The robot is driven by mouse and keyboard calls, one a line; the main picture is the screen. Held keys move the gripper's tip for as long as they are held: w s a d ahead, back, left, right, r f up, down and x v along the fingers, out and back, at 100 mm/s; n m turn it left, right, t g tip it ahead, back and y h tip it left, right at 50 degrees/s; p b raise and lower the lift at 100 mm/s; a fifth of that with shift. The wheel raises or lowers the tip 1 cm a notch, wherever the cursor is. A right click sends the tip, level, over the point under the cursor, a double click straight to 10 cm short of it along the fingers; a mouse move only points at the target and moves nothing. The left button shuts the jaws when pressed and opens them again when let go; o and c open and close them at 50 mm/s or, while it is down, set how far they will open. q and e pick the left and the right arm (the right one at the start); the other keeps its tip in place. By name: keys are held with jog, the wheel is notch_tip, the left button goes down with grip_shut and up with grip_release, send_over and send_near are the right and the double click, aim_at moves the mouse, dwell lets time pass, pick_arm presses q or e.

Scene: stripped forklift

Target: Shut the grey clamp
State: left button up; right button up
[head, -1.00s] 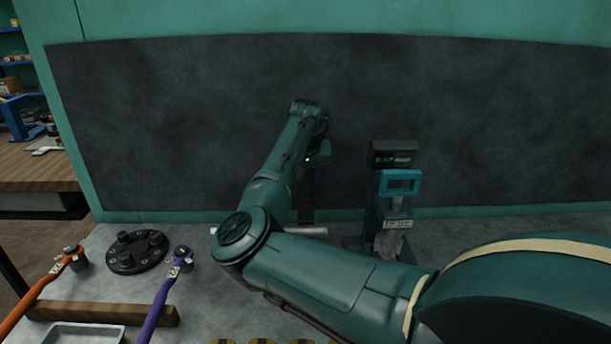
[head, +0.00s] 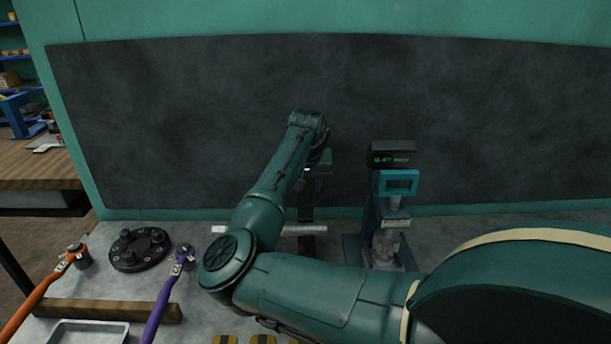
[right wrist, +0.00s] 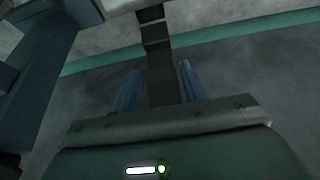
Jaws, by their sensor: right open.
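Beneath my right gripper, a dark upright bar (head: 307,205) stands beside a light grey horizontal bar (head: 300,230). These seem to be the clamp, but my right arm hides much of it. In the right wrist view my right gripper (right wrist: 160,84) is open, with one bluish finger on each side of a dark grey strip (right wrist: 157,50), which looks like the same upright bar. I cannot tell whether the fingers touch it. My left gripper is not in view.
A dark blue stand (head: 372,220) with a teal frame (head: 398,182) and a dark display (head: 392,154) is close on the right. A black flanged disc (head: 138,250), orange-handled tool (head: 38,300), purple-handled tool (head: 163,303) and metal tray (head: 88,333) lie at left. A dark wall panel stands behind.

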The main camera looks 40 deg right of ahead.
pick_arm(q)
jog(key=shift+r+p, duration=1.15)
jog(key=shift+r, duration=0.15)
pick_arm(e)
jog(key=shift+s+a+f, duration=0.15)
jog(key=shift+s+a, duration=0.5)
jog(key=shift+s, duration=0.15)
jog(key=shift+s+a+f, duration=0.15)
jog(key=shift+s+a, duration=0.5)
jog(key=shift+s, duration=0.15)
jog(key=shift+o, duration=0.2)
jog(key=o, duration=0.5)
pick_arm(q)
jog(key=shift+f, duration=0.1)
pick_arm(e)
jog(key=shift+a+r, duration=0.1)
jog(key=shift+r, duration=0.35)
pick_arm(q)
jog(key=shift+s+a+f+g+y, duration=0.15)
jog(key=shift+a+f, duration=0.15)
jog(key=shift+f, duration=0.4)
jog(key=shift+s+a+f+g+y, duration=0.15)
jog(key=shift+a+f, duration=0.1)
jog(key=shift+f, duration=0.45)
pick_arm(e)
jog(key=shift+v, duration=6.1)
